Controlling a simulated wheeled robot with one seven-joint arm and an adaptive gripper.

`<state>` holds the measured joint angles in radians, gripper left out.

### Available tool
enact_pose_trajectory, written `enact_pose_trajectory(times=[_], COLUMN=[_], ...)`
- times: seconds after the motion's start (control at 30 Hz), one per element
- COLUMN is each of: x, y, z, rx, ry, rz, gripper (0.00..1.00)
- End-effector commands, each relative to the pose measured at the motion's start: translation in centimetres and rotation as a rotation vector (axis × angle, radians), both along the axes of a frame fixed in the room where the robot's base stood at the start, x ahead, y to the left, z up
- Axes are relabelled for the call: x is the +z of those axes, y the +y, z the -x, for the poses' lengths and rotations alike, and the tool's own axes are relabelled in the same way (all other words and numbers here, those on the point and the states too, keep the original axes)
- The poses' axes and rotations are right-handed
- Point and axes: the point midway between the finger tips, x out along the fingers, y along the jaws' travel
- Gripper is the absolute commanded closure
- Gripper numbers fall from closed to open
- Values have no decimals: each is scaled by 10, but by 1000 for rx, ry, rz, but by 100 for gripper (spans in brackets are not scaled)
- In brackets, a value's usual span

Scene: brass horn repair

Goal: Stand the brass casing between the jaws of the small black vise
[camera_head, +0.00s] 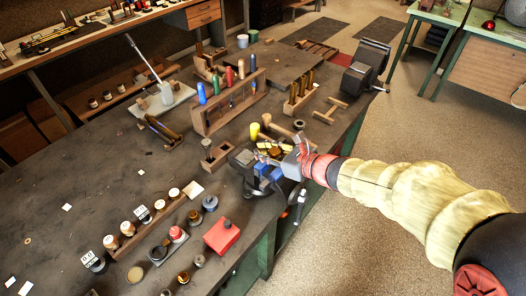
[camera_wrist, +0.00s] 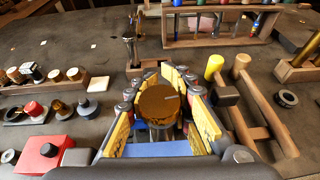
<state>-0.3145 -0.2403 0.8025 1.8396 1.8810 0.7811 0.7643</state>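The brass casing (camera_wrist: 157,103) stands upright in the wrist view, its round top facing the camera. The yellow pads of my gripper (camera_wrist: 160,98) lie on both sides of it, and its width fills the gap between them. In the head view my gripper (camera_head: 274,151) reaches in from the right over the small black vise (camera_head: 250,181) at the bench's front edge. Blue jaw parts of the vise show below the gripper, also in the wrist view (camera_wrist: 160,149). The casing's lower end is hidden, so I cannot tell whether it is between the jaws or above them.
A wooden rack of coloured-handled tools (camera_head: 228,103) stands behind the vise. A mallet (camera_head: 262,133) lies close behind my gripper. A red box (camera_head: 222,236) and several jars are in front. The bench's far left is mostly clear.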

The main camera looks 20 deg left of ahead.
Motion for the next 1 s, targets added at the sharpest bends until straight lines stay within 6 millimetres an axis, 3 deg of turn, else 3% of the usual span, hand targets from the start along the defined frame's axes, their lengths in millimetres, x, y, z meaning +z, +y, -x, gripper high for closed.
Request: enact_pose_trajectory(times=[0.33,0.67,0.83,1.0], x=[-4,-6,1,14], y=[-1,-3,-15,-43], z=[1,1,7,19], rx=[-2,-3,-5,-7], ry=[6,9,7,6], rz=[5,7,7,6], gripper=[57,56,56,56])
